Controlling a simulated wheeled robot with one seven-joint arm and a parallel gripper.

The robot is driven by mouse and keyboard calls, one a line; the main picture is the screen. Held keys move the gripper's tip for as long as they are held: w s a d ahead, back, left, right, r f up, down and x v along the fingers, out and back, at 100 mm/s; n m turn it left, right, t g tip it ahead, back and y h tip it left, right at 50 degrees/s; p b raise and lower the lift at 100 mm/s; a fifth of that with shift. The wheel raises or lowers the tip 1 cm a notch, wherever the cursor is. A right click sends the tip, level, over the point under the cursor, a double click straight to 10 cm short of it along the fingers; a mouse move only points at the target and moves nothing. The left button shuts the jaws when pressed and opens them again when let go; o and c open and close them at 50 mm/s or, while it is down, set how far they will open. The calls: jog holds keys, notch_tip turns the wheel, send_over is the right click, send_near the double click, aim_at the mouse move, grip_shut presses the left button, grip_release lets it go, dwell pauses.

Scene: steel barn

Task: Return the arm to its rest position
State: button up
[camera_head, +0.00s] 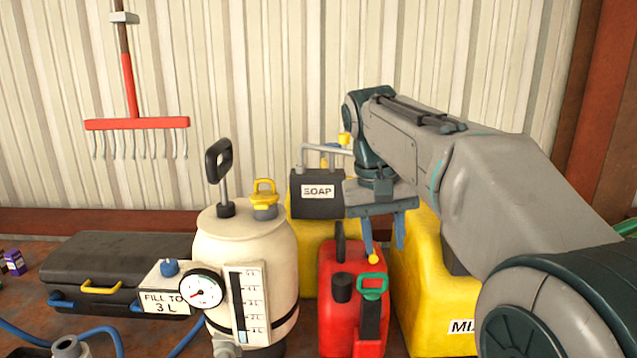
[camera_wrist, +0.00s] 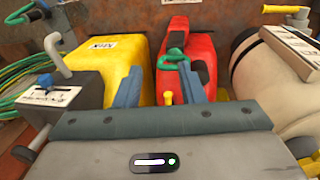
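My arm reaches in from the right in the head view. My gripper (camera_head: 384,248) points down above the red can (camera_head: 342,268) and in front of the yellow MIX container (camera_head: 420,275). Its two blue fingers stand apart, and they also show in the wrist view (camera_wrist: 160,92). A small yellow knob (camera_wrist: 168,98) shows between them there. I cannot tell how close it is to the fingers, but nothing appears clamped. The red can (camera_wrist: 186,52) and the yellow container (camera_wrist: 125,55) lie beyond the fingers in the wrist view.
A dark SOAP box (camera_head: 318,207) stands beside my gripper on its left. A cream sprayer tank (camera_head: 245,240) with a gauge stands further left. A black case (camera_head: 115,262) and blue hose lie at far left. A red rake (camera_head: 135,123) hangs on the wall. Space above the containers is free.

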jog(key=s+d+f+t+y, duration=0.1)
jog(key=s+d+f, duration=0.3)
jog(key=s+f, duration=1.4)
jog(key=shift+f+t+y, duration=0.35)
jog(key=shift+t+y, duration=0.05)
jog(key=shift+t, duration=0.5)
jog(key=shift+d, duration=0.1)
